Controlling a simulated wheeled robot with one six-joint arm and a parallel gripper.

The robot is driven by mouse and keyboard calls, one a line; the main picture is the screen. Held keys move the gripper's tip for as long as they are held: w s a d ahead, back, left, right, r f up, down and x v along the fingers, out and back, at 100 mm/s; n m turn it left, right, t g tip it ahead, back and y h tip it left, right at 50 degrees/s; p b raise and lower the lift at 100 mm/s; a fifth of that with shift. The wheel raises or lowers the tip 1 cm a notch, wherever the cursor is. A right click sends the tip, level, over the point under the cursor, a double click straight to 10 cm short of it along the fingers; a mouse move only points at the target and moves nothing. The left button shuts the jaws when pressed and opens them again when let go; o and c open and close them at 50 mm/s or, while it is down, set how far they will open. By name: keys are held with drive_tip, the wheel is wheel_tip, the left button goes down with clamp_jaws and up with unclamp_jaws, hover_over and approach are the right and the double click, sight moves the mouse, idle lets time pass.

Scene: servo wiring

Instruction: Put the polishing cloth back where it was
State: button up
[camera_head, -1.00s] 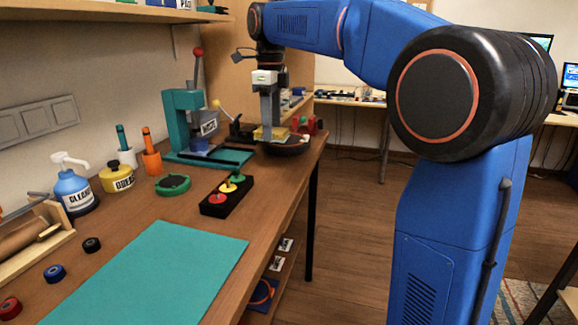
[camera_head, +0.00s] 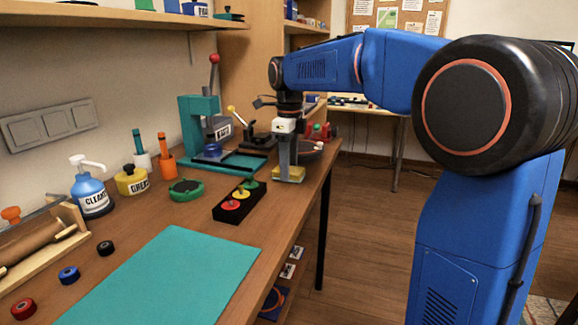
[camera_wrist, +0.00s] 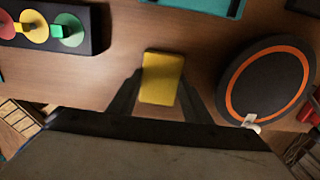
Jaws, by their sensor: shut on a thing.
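The polishing cloth appears as a small yellow block (camera_head: 289,174) near the bench's right edge; it also shows in the wrist view (camera_wrist: 162,75). My gripper (camera_head: 287,167) points down and is shut on it, with one dark finger on each side in the wrist view. The cloth is low over the bench; I cannot tell whether it touches the wood. A dark round disc with an orange ring (camera_wrist: 268,82) lies to its right in the wrist view, apart from it.
A black block with red, yellow and green knobs (camera_head: 240,202) lies left of my gripper. A teal press (camera_head: 200,125) stands behind it. A teal mat (camera_head: 170,280) covers the near bench. Bare wood lies around the cloth, with the bench edge close on the right.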

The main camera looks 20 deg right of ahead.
drive_tip(key=shift+f, duration=0.15)
drive_tip(key=o, duration=1.1)
wheel_tip(320, 180, up, 12)
drive_tip(key=s+d+f+n+t, duration=0.2)
drive_tip(key=s+d+f+n, duration=0.1)
drive_tip(key=s+f+n, duration=0.9)
drive_tip(key=s+d+f+n+t, duration=0.2)
drive_tip(key=s+d+f+n, duration=0.2)
drive_tip(key=s+f+n, duration=0.9)
drive_tip(key=s, duration=0.8)
drive_tip(key=shift+s+f+t, duration=0.2)
drive_tip(key=shift+f+t, duration=0.1)
drive_tip(key=shift+t, duration=0.1)
